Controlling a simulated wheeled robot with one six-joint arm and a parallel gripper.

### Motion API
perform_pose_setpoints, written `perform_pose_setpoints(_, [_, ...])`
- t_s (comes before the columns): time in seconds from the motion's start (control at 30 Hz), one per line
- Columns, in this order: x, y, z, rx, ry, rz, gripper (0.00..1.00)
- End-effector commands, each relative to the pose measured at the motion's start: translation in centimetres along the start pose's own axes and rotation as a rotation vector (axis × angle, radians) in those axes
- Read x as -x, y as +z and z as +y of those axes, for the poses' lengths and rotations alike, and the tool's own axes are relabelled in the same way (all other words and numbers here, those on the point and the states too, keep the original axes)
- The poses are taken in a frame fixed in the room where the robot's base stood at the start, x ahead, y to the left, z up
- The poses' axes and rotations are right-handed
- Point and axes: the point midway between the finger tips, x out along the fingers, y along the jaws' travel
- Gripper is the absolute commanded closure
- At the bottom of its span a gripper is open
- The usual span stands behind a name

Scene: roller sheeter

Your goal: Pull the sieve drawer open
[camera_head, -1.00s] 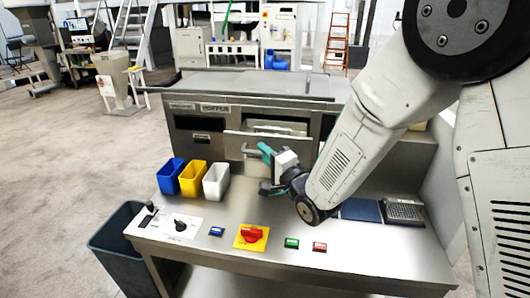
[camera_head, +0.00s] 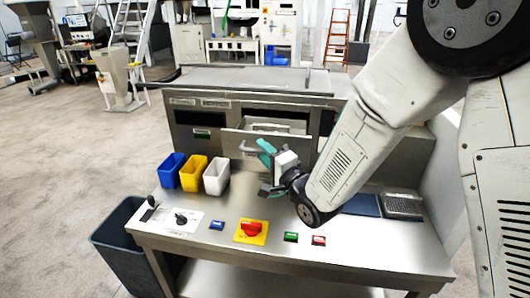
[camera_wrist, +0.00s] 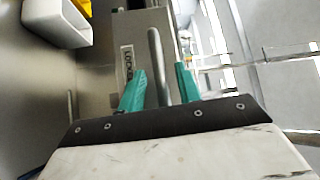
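The sieve drawer (camera_head: 233,139) is in the front of the steel machine in the head view. It stands partly out, with its inside showing above the front panel. Its bar handle (camera_wrist: 157,62) shows in the wrist view, between the two teal fingers of my gripper (camera_wrist: 160,88). Gaps show between the bar and both fingers, so the gripper is open around the handle. In the head view my gripper (camera_head: 265,158) is at the drawer front and hides part of it.
Blue (camera_head: 171,170), yellow (camera_head: 193,173) and white (camera_head: 216,178) bins stand left of my gripper on the steel table. A keyboard (camera_head: 403,206) lies at right. A dark waste bin (camera_head: 122,250) stands at left.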

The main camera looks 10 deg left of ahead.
Motion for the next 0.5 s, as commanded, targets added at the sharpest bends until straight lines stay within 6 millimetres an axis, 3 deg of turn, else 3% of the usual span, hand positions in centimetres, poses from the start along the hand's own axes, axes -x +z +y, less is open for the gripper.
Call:
perform_pose_setpoints(0.3, [5.3, -0.2, 0.1, 0.000, 0.003, 0.003, 0.66])
perform_pose_setpoints(0.5, [7.1, -0.2, 0.0, 0.000, 0.002, 0.004, 0.66])
